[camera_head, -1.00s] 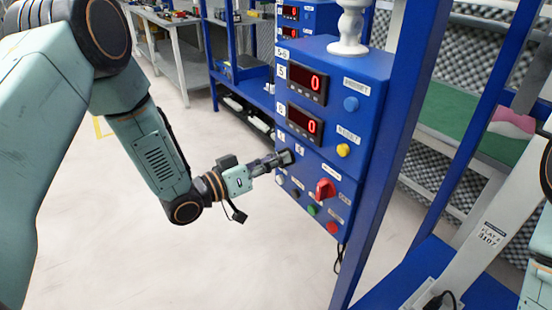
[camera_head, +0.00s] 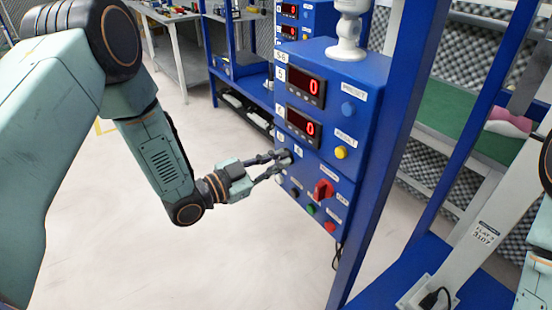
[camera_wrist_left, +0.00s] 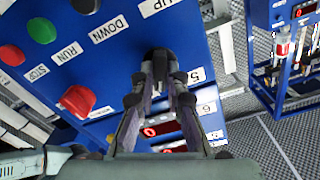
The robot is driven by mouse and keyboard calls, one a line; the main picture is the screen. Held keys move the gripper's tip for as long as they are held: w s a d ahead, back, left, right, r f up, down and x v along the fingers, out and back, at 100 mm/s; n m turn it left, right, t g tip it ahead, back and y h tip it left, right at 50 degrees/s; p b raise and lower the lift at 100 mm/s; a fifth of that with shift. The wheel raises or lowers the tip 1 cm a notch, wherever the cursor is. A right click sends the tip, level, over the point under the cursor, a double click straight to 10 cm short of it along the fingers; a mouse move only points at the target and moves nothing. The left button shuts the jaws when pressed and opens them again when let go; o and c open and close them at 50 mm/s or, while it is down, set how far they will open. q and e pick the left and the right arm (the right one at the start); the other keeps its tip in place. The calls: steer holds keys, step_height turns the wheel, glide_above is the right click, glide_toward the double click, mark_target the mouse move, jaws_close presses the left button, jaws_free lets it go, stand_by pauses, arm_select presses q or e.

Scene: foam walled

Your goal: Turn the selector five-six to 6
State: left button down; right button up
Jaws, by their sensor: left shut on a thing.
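The blue control panel (camera_head: 330,170) stands right of centre in the head view. My left gripper (camera_head: 283,160) reaches it from the left. In the wrist view its two fingers (camera_wrist_left: 158,75) are shut on the dark selector knob (camera_wrist_left: 160,56), which sits low on the panel's left side in the head view (camera_head: 285,156). The fingers hide much of the knob, and I cannot tell where its pointer stands. Labels 5 (camera_wrist_left: 196,75) and 6 (camera_wrist_left: 208,108) show beside the fingers in the wrist view. My right gripper is not in view.
A red rotary switch (camera_head: 323,189) sits right of the selector, with a green button (camera_head: 311,209) and a red button (camera_head: 329,227) below. Two displays (camera_head: 305,86) read 0. A blue post (camera_head: 385,160) stands right of the panel. Open floor lies left.

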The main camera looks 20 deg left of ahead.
arm_select(q)
steer(key=shift+m, duration=0.6)
steer(key=c, duration=1.4)
jaws_free()
steer(key=shift+s, duration=0.15)
steer(key=shift+c, duration=0.2)
steer(key=shift+o, duration=0.4)
steer(key=v, duration=1.1)
steer(key=shift+s+a, duration=0.3)
